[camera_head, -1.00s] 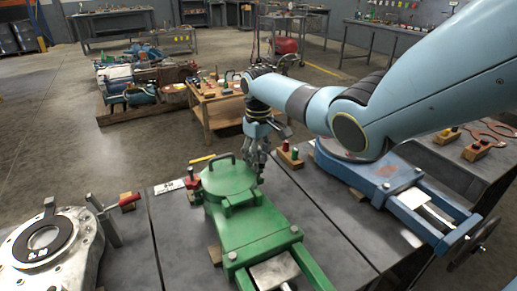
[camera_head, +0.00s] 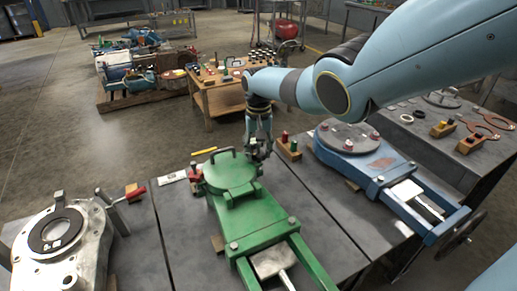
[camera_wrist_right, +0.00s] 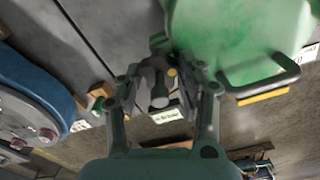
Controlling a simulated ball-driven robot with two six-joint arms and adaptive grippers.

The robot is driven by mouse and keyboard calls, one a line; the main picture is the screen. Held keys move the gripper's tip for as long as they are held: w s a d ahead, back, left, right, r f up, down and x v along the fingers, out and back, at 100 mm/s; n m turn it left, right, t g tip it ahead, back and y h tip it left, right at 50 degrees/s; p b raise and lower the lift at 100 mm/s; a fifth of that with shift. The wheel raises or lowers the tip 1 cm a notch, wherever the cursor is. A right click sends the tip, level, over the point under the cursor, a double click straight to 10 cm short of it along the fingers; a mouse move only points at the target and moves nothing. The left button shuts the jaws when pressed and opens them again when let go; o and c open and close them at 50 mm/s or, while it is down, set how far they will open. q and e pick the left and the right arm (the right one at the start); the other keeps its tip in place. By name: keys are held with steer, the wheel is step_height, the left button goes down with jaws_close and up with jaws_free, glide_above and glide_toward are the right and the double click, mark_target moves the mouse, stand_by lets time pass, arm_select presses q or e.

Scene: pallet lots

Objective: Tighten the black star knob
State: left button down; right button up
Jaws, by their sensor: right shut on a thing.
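My right gripper (camera_head: 259,150) reaches down at the far right edge of the green valve body (camera_head: 250,222) on the bench. In the right wrist view its two fingers (camera_wrist_right: 160,100) are closed around a small dark grey part, which I take to be the black star knob (camera_wrist_right: 157,78). The fingers cover much of it, so its lobes do not show clearly. The knob sits beside the green casting (camera_wrist_right: 235,40), by its rounded edge. In the head view the knob is hidden by the gripper. My left gripper is not in view.
A blue valve (camera_head: 346,138) stands to the right on the bench, and a bare metal flange casting (camera_head: 85,262) to the left. A wooden block with red and green pegs (camera_head: 289,148) stands close to the gripper. A yellow marker (camera_head: 204,151) lies behind the green valve.

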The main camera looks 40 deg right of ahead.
stand_by(0.3)
steer(key=o, duration=1.2)
steer(key=shift+c, duration=0.2)
steer(key=shift+r, duration=0.15)
step_height(320, 180, up, 12)
steer(key=shift+f, duration=0.15)
